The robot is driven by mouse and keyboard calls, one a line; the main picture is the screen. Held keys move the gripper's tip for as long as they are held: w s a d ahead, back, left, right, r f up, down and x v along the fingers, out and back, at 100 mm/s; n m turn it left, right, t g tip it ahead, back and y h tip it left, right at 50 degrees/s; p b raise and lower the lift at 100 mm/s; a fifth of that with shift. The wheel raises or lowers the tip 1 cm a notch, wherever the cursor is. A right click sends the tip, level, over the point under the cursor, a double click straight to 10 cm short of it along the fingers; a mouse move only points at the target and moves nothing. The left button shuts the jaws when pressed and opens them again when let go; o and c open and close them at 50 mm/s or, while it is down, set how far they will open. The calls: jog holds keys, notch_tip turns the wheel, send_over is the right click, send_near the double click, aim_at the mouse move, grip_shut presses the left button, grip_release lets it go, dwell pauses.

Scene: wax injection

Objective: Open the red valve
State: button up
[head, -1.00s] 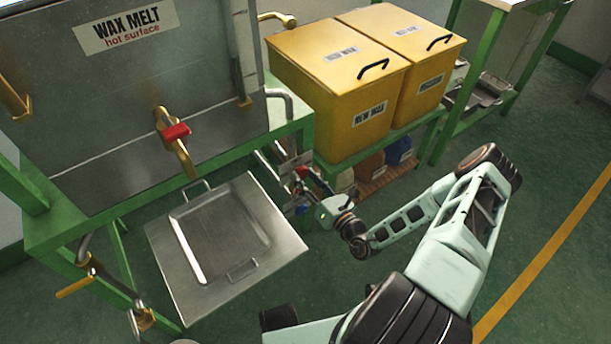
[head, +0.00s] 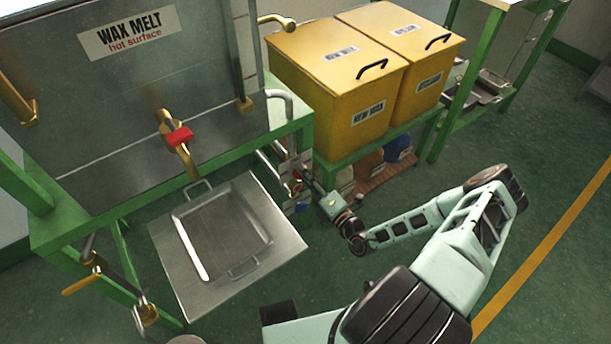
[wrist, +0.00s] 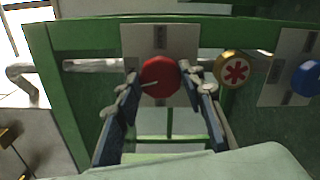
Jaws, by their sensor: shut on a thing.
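The red valve (wrist: 160,77) is a round red knob in front of a pale plate on the green frame, in the middle of the wrist view. My gripper (wrist: 162,80) has one finger at each side of the knob and is shut on it. In the head view my gripper (head: 309,183) is at the pipework by the right end of the wax melt bench, and the knob is small and partly hidden there. The knob's turned angle cannot be told.
A brass knob with a red star mark (wrist: 233,69) and a blue knob (wrist: 307,78) stand to the right of the red valve. A metal tray (head: 289,246) is left of my gripper. Yellow bins (head: 325,105) stand behind. Green floor is open to the right.

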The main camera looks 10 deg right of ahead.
jog(key=shift+a+m+b, duration=0.15)
jog(key=shift+m+b, duration=1.05)
jog(key=shift+m, duration=9.3)
jog(key=o, duration=1.2)
jog(key=shift+c, duration=0.2)
notch_tip(320, 180, up, 10)
